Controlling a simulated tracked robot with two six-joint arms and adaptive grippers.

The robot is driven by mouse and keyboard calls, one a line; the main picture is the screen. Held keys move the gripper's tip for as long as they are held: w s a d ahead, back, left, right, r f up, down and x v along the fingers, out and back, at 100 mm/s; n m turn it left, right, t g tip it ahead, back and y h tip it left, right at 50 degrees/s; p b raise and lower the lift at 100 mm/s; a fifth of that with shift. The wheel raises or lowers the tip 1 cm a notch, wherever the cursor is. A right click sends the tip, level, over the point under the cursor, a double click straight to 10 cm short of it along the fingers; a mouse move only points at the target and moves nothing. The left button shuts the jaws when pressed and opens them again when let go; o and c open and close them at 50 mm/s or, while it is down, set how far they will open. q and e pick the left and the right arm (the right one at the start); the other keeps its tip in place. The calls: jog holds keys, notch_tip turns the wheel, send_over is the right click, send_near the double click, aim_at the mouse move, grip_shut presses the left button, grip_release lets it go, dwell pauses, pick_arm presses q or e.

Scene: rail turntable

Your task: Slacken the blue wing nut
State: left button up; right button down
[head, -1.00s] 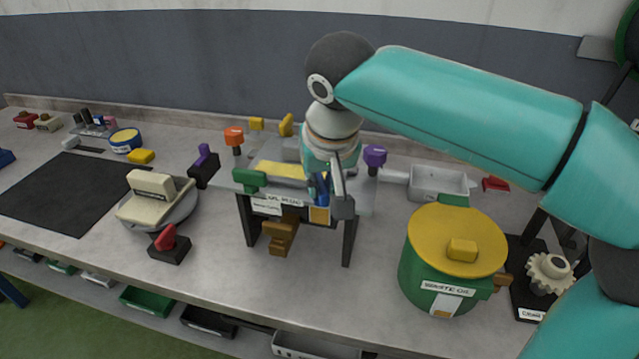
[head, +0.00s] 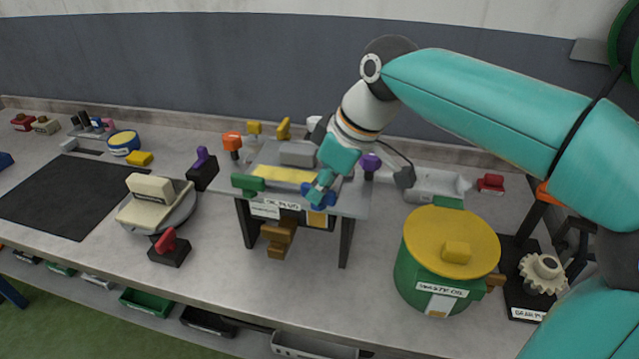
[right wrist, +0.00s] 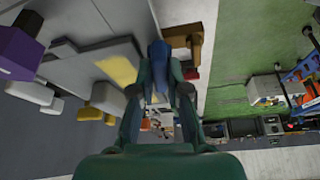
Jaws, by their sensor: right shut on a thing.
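The blue wing nut (head: 330,199) sits at the front right of the grey raised stand (head: 352,206), beside the yellow panel. Blue lobes show on both sides of my right gripper (head: 319,190), which is shut on it from above and behind, with the wrist tilted to the right. In the right wrist view the blue wing nut (right wrist: 158,58) lies between the tips of the green fingers (right wrist: 163,82). The fingers hide part of it, so how far it is threaded cannot be told. My left gripper is not in view.
A green knob (head: 247,184), an orange knob (head: 232,141) and a purple knob (head: 370,162) stand around the stand. A brown handle (head: 279,238) is below its front. The green drum with a yellow lid (head: 452,236) stands to the right. Bare bench lies in front.

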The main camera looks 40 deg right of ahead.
jog(key=shift+d+n+y, duration=0.1)
jog(key=shift+n+y, duration=0.2)
jog(key=shift+n, duration=0.6)
jog(key=c, duration=1.2)
grip_release()
jog(key=shift+g, duration=0.3)
jog(key=shift+o, duration=0.2)
jog(key=v, duration=1.2)
jog(key=shift+f, duration=0.1)
